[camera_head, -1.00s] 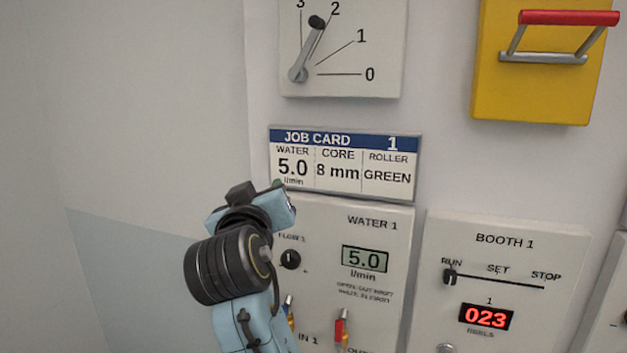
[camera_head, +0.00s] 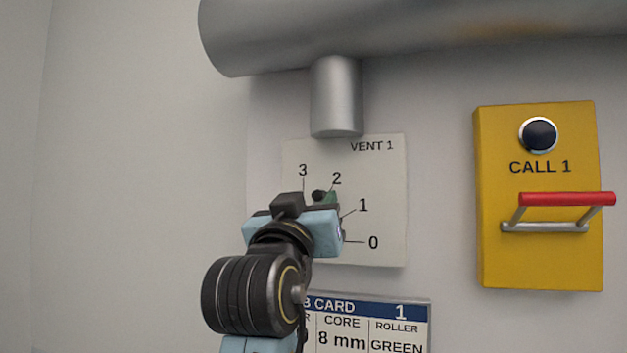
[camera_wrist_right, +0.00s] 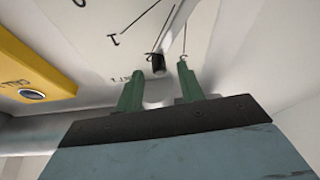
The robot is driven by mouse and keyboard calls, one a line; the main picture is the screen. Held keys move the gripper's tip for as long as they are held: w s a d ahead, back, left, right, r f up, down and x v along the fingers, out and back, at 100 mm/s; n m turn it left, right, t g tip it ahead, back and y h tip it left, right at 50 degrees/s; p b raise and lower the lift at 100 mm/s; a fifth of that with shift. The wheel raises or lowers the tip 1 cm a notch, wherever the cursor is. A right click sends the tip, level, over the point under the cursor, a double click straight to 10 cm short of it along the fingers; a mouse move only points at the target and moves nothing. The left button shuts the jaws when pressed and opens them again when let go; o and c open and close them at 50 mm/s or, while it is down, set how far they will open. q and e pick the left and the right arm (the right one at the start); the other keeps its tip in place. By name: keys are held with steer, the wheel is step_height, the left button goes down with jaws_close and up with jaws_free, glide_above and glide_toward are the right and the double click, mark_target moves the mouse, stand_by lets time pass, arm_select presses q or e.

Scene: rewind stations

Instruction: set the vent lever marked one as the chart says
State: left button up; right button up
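The vent lever is on the white VENT 1 plate (camera_head: 385,215), which has a dial marked 0 to 3. The lever's black knob (camera_head: 318,196) stands close to the mark 2, and my right gripper hides its lower part. My right gripper (camera_head: 327,199) is in front of the plate. In the right wrist view the gripper (camera_wrist_right: 160,67) is open, with its green fingers apart and the black knob (camera_wrist_right: 158,65) showing between their tips. Neither finger visibly touches the knob. My left gripper is out of view. No vent chart shows now.
A thick grey duct (camera_head: 400,35) runs above, with a short pipe (camera_head: 336,98) down to the plate. A yellow CALL 1 box (camera_head: 555,260) with a red-barred handle (camera_head: 567,199) juts out at right. A job card (camera_head: 372,335) is below. The wall at left is bare.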

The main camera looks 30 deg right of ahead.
mark_target(317, 198)
steer(key=shift+p+x, duration=0.55)
steer(key=shift+x, duration=1.15)
jaws_close()
